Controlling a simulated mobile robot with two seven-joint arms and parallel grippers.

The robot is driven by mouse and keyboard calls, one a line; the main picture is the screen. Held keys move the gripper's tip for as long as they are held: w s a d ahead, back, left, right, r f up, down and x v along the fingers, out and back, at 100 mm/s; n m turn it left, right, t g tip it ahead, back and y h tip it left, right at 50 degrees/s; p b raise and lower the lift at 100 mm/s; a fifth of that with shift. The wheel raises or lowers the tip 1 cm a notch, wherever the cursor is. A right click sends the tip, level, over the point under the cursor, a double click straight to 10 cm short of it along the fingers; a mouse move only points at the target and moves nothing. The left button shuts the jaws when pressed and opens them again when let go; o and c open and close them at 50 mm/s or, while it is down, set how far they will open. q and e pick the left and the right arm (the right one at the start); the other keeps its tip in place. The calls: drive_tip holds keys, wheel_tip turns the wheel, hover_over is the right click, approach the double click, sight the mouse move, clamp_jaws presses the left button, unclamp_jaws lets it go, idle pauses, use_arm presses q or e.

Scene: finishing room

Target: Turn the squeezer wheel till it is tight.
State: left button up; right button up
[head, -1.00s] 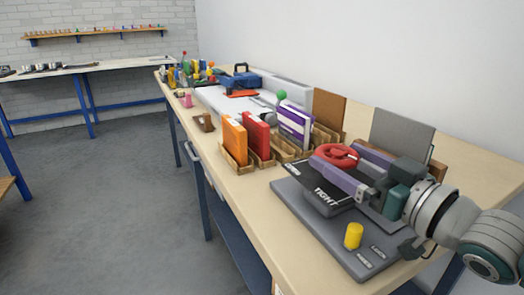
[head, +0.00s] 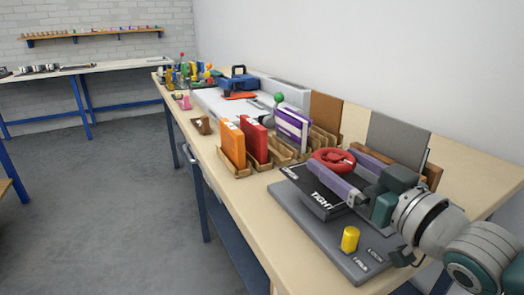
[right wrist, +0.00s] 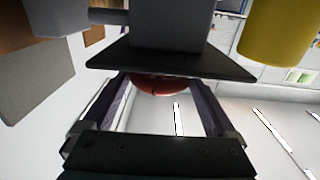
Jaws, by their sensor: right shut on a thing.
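The red squeezer wheel (head: 322,157) sits over a black plate (head: 309,190) marked "TIGHT" on the grey squeezer base (head: 335,240). My right gripper (head: 337,164) comes in from the right, with its two pale purple fingers on either side of the wheel, shut on it. In the right wrist view the wheel (right wrist: 158,86) shows as a dark red curve between the fingers, partly hidden by a dark plate (right wrist: 170,62). The fingers hide part of the wheel's rim in the head view. My left gripper is not in view.
A yellow cylinder (head: 350,239) stands on the front of the grey base, close to my right gripper. Wooden racks with orange (head: 232,142), red (head: 255,139) and purple-white (head: 292,128) upright items stand to the left. A grey panel (head: 398,140) stands behind.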

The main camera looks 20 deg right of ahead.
drive_tip(key=shift+a+r+m+h+p, duration=0.15)
drive_tip(key=shift+m+h+p, duration=0.25)
drive_tip(key=shift+m+h, duration=0.75)
drive_tip(key=shift+h, duration=0.25)
drive_tip(key=shift+n, duration=0.25)
drive_tip(key=o, duration=1)
drive_tip(key=shift+s, duration=0.1)
